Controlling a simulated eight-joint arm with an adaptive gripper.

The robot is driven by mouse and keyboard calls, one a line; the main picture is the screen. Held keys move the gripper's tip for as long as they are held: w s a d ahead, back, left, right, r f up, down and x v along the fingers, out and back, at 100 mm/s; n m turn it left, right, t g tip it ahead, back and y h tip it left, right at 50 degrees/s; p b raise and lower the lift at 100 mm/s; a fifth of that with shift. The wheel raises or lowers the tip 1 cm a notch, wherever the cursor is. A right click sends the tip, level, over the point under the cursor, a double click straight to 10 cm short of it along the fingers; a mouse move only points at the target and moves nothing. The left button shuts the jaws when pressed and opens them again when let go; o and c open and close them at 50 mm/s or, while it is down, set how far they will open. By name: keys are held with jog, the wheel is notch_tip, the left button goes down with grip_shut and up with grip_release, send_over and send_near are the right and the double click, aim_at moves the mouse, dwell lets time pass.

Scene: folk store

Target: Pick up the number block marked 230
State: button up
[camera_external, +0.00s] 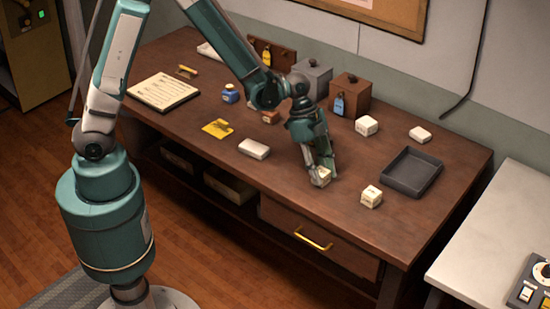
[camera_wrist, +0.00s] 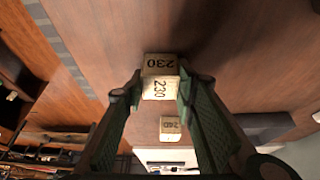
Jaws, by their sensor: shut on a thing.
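The number block marked 230 (camera_wrist: 160,88) is a cream cube with dark digits, seen between the fingertips in the wrist view. My gripper (camera_wrist: 157,92) is shut on it, one finger on each side. In the external view my gripper (camera_external: 320,172) points down at the front part of the table, with the block (camera_external: 321,180) at its fingertips. I cannot tell whether the block touches the table. Another cream block (camera_external: 371,196) stands to the right; its marking looks like 240 in the wrist view (camera_wrist: 171,125).
On the wooden table (camera_external: 300,215) are a dark tray (camera_external: 411,172), a further cream block (camera_external: 366,125), a flat white block (camera_external: 254,148), a yellow card (camera_external: 217,128) and two lidded boxes at the back. The table front between block and edge is clear.

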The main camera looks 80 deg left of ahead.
aim_at(322, 171)
jog(key=shift+r, duration=0.2)
jog(key=shift+r+p, duration=0.65)
jog(key=shift+r, duration=4.2)
